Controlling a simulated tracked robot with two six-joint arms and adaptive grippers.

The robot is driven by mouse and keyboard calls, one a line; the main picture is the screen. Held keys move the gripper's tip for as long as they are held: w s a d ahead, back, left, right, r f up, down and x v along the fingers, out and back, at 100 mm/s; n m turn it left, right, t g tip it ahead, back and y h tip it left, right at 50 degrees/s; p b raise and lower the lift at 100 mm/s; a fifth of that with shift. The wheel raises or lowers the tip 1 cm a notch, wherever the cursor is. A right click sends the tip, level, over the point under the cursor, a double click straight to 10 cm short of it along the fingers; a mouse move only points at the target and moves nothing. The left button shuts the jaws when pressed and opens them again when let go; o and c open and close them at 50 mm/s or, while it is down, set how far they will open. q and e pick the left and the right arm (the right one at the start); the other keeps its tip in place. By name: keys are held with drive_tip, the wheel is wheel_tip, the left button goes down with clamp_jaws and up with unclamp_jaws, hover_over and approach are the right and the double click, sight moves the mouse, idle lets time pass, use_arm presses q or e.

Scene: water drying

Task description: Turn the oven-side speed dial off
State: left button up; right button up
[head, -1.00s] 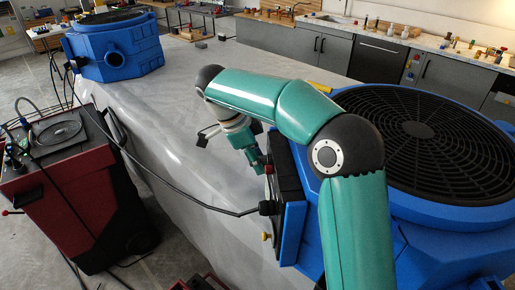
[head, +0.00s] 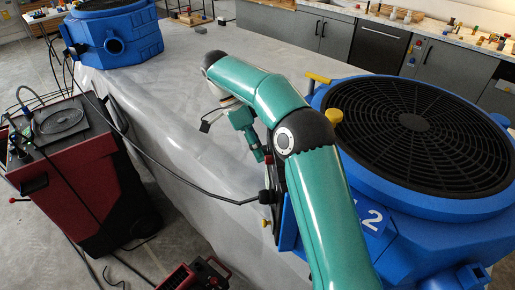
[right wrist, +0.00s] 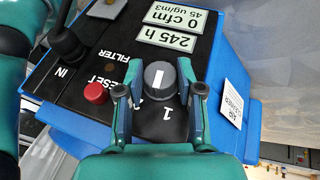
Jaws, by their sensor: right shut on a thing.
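The speed dial (right wrist: 160,75) is a dark grey knob with a white mark on the black control panel (right wrist: 125,60) of a blue air cleaner. In the right wrist view the white mark runs roughly up and down the picture, and a "1" is printed below the knob. My right gripper (right wrist: 160,98) has a finger on each side of the dial and is shut on it. In the head view the right gripper (head: 265,157) is at the panel side of the blue air cleaner (head: 405,215), where the dial is hidden. My left gripper is out of view.
A red reset button (right wrist: 95,93) sits beside the gripper. A black cable plug (right wrist: 66,45) stands out from the panel. Displays read 0 cfm (right wrist: 173,17) and 245 h (right wrist: 165,39). A red-and-black machine (head: 75,190) stands on the left; another blue unit (head: 115,40) stands behind.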

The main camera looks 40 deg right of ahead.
drive_tip(key=shift+d+r, duration=0.1)
drive_tip(key=o, duration=1.2)
drive_tip(key=shift+c, duration=0.2)
drive_tip(key=a+r+m+t+h+b, duration=0.1)
drive_tip(key=a+r+t+h+b, duration=0.2)
drive_tip(key=a+r, duration=0.5)
wheel_tip(320, 180, up, 7)
drive_tip(key=t+b, duration=0.1)
drive_tip(key=t, duration=0.1)
drive_tip(key=shift+s+a+m+t+h, duration=0.15)
drive_tip(key=shift+m+t+h, duration=0.15)
drive_tip(key=shift+h, duration=0.1)
